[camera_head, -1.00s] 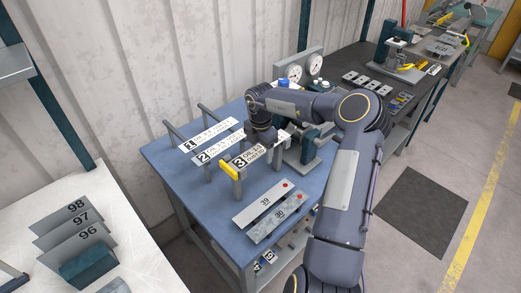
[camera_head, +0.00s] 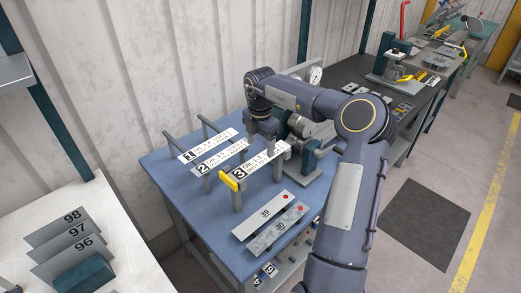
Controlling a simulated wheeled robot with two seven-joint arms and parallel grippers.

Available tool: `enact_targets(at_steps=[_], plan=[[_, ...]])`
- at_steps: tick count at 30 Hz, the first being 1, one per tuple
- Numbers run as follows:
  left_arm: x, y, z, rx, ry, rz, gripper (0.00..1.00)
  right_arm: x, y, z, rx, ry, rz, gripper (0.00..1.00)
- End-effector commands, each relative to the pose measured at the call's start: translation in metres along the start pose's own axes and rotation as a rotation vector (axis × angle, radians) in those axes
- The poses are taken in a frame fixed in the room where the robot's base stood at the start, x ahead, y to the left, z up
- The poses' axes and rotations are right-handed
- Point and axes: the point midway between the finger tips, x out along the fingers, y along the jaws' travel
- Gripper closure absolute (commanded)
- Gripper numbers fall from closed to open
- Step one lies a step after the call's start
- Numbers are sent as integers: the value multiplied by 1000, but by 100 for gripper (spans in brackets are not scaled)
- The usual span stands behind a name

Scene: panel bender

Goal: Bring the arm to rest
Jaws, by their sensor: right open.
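My right arm (camera_head: 345,205) comes in from the lower right, bends at the elbow and reaches left over the blue table. Its wrist (camera_head: 258,85) points down. My right gripper (camera_head: 264,138) hangs below it, close behind the bar labelled 3 (camera_head: 262,160). The jaws are open, but the fingertips are partly hidden and small. I cannot tell whether they touch anything. My left gripper is not in view.
Bars labelled 1 (camera_head: 207,146) and 2 (camera_head: 222,158) stand left of bar 3 on the blue table (camera_head: 190,187). Plates 39 (camera_head: 263,214) and 30 (camera_head: 279,227) lie in front. A green-grey device (camera_head: 315,160) stands right of the gripper. A gauge (camera_head: 315,75) shows behind.

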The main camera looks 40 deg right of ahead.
Motion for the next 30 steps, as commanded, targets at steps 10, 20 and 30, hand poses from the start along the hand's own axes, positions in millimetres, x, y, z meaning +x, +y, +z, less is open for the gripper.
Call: enact_targets(at_steps=[10, 20, 30], plan=[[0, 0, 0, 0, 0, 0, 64, 0, 0, 0, 1, 0, 0, 30], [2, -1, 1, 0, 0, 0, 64, -25, 13, 14, -164, -224, 99, 30], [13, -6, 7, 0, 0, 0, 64, -214, 49, -48, -1443, -1403, 318, 30]])
